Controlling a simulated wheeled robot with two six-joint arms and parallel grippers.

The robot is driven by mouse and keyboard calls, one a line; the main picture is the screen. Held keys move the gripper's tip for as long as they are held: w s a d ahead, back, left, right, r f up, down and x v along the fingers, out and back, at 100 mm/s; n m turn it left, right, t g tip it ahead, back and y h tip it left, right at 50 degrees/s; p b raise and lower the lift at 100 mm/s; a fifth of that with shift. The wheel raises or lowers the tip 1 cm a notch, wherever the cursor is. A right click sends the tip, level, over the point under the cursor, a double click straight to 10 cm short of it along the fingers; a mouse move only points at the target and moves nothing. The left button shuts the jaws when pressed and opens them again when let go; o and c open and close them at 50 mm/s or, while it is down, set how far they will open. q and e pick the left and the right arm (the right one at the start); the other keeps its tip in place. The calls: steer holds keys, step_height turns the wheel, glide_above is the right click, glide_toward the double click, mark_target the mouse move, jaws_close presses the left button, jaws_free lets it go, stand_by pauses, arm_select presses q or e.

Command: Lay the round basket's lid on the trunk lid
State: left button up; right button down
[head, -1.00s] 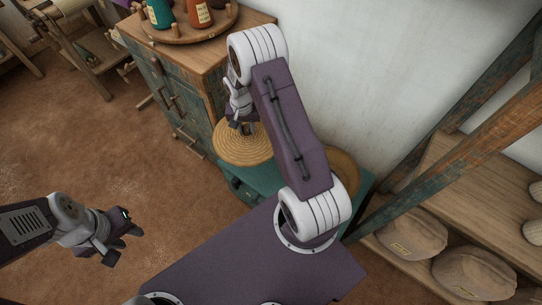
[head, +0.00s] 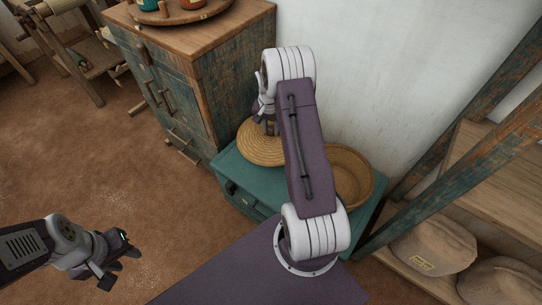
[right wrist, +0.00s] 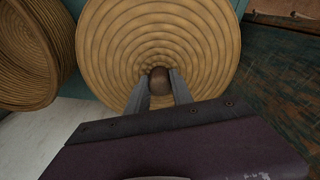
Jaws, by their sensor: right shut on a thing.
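The round basket's lid (head: 255,148) is a coiled straw disc with a brown knob (right wrist: 160,84). My right gripper (right wrist: 159,86) is shut on the knob from above; in the head view its arm partly hides the lid. The lid is over the left part of the teal trunk lid (head: 229,172); I cannot tell whether it touches. The uncovered round basket (head: 357,180) stands on the trunk's right part, partly behind my arm, and also shows in the right wrist view (right wrist: 32,60). My left gripper (head: 124,266) is open and empty over the floor.
A worn wooden cabinet (head: 180,95) with a round tray (head: 195,15) on top stands left of and behind the trunk. The wall (head: 350,90) is behind it. A shelf rack (head: 490,165) with sacks (head: 432,245) stands at right.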

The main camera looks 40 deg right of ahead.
step_height(320, 180, down, 10)
steer(key=b, duration=0.3)
steer(key=shift+f, duration=0.1)
steer(key=c, duration=1.1)
jaws_free()
